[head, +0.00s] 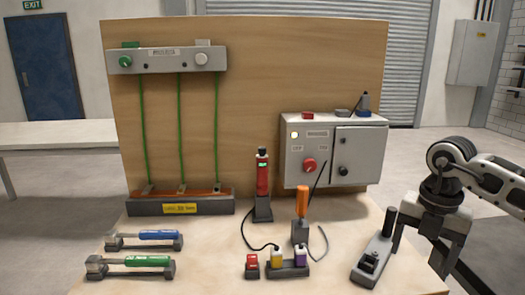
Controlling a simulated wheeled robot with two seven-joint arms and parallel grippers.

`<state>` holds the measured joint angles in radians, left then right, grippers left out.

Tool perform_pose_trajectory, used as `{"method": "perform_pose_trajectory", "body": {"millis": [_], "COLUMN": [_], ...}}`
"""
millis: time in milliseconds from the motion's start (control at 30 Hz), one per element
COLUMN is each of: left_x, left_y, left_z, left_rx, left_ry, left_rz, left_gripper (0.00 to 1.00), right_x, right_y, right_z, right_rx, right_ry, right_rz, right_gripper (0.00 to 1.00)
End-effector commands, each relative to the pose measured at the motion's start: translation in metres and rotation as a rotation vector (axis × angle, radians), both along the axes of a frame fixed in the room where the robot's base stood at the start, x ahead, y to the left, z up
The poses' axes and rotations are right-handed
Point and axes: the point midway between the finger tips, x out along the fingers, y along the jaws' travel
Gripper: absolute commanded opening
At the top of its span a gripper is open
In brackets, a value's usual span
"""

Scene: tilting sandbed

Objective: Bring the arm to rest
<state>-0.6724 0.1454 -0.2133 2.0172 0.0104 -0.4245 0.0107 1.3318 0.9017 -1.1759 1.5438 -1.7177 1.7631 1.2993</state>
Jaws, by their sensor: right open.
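My right arm (490,178) comes in from the right edge. Its dark grey gripper (418,258) points down at the right front of the wooden bench top (215,265). The two fingers are apart and I see nothing held between them. The gripper shows just right of a grey block with a black fitting (372,255); I cannot tell whether they touch. My left gripper is not in view.
A wooden back panel (250,80) carries a grey control box (305,160) and green lines (181,130). On the bench stand a red tool (262,180), an orange-handled tool (302,201), small coloured blocks (277,258), and blue (158,235) and green (147,261) tools.

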Motion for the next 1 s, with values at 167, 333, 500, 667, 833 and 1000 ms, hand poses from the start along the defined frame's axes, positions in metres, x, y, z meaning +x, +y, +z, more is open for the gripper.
{"method": "perform_pose_trajectory", "body": {"millis": [167,333,500,667,833,1000], "left_x": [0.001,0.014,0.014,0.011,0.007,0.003], "left_y": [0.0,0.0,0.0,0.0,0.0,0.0], "left_z": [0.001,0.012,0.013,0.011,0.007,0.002], "left_rx": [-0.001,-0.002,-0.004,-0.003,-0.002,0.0], "left_ry": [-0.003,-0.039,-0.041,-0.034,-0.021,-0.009], "left_rz": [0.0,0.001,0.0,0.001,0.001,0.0], "left_gripper": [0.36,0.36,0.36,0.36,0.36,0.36], "right_x": [-0.005,-0.015,-0.033,-0.066,-0.09,-0.071], "right_y": [0.04,0.085,0.144,0.229,0.301,0.291], "right_z": [-0.022,-0.041,-0.059,-0.063,-0.031,-0.026], "right_rx": [0.132,0.293,0.528,0.933,1.52,1.85], "right_ry": [0.013,0.022,0.026,0.012,-0.102,-0.266], "right_rz": [0.098,0.191,0.286,0.338,0.123,-0.437], "right_gripper": [0.76,0.76,0.76,0.76,0.76,0.76]}}
